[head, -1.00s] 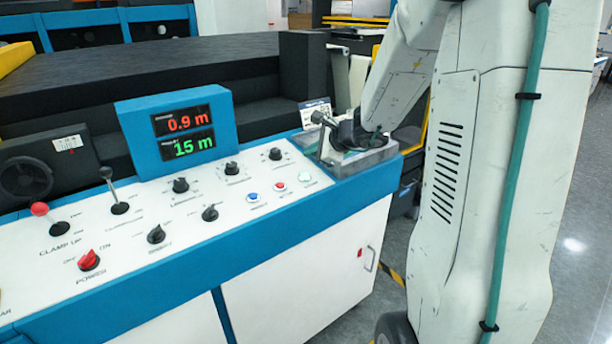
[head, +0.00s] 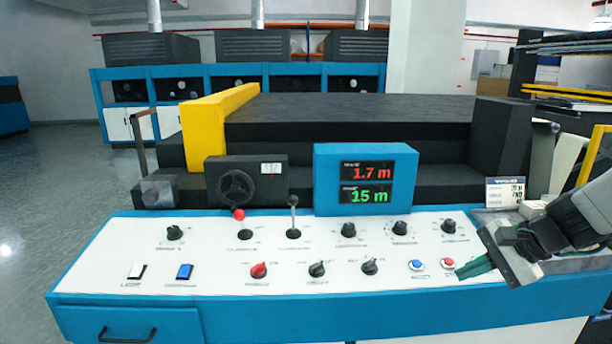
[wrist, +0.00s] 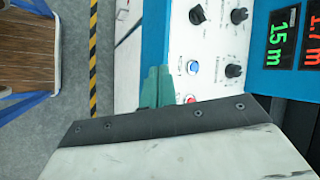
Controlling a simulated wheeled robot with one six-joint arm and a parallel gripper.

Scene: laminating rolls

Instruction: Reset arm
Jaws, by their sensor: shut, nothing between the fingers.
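My gripper (head: 462,272) is at the right end of the white control panel (head: 215,262) in the head view, with its teal fingers shut and empty. The fingertips show just right of and below the red button (head: 447,263); whether they touch the panel is unclear. The blue button (head: 416,265) is left of it. The green button seen earlier is hidden now. In the wrist view the shut fingers (wrist: 158,68) point up the picture beside the blue button (wrist: 193,67) and the red button (wrist: 190,99). The display (head: 366,180) reads 1.7 m in red and 15 m in green.
Knobs and levers stand up from the panel, including a red-tipped lever (head: 239,214) and a red power knob (head: 259,270). A grey tray (head: 486,216) with a small card (head: 505,191) is behind my gripper. The black machine bed (head: 350,120) rises behind the display.

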